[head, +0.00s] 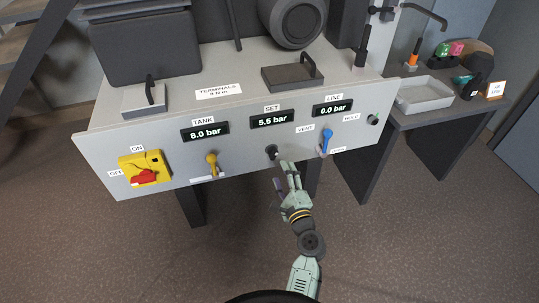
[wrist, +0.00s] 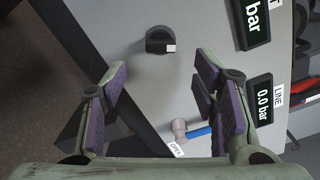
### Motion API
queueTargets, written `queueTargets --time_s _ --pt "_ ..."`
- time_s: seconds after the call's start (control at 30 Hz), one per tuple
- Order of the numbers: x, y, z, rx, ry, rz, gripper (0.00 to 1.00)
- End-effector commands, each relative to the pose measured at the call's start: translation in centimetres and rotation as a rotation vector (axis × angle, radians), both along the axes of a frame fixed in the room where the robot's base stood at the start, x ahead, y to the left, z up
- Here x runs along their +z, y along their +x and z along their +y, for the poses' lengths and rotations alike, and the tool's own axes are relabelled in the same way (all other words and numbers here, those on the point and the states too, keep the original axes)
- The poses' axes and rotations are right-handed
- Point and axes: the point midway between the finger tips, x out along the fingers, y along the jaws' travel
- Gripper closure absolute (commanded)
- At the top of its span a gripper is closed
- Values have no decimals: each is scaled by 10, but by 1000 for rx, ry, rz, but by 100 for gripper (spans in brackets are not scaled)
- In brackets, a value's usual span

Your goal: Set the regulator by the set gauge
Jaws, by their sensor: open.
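The regulator knob (head: 271,153) is small and black, on the grey panel front below the SET gauge (head: 272,119), which reads 5.5 bar. In the wrist view the knob (wrist: 158,40) is dark with a pale square mark on its right side. My gripper (head: 285,171) is open and empty, just below and right of the knob in the head view. In the wrist view its fingers (wrist: 160,76) are spread, with the knob beyond the tips, roughly centred between them. The fingers appear apart from the knob.
The TANK gauge (head: 205,131) reads 8.0 bar and the LINE gauge (head: 333,108) 0.0 bar. A yellow lever (head: 212,163) is to the left. A blue-handled vent valve (head: 326,141) is close to the right of my gripper. A red switch (head: 144,177) is far left.

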Motion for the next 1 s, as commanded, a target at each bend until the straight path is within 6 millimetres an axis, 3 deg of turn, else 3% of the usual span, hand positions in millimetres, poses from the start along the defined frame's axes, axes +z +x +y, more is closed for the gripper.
queueTargets --time_s 0.2,0.43,0.87,1.0 --pt "4 42 15 3 -3 -4 46" --pt "3 75 26 2 -3 -3 46" --pt "1 86 29 1 -5 -4 46" --pt "1 86 29 1 -5 -4 54"
